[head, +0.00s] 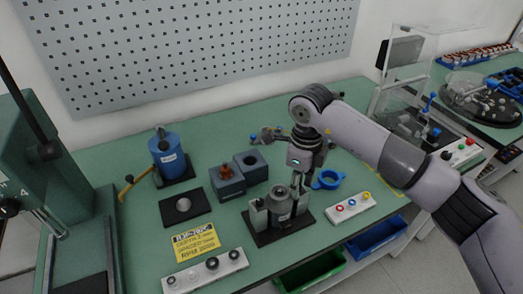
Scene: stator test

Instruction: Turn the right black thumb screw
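A grey metal fixture (281,207) with an upright block on each side stands on a black base plate (273,238) at the front middle of the bench. My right gripper (299,186) points down over the right side of this fixture, its fingertips at or just above the right block. The right black thumb screw cannot be made out; it is small or hidden by the fingers. Whether the fingers are closed on it is too small to tell. My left gripper is not in view.
Blue-grey blocks (228,181) stand left of the fixture. A blue cylinder (168,157) stands farther left, and a blue ring part (327,180) lies right of my gripper.

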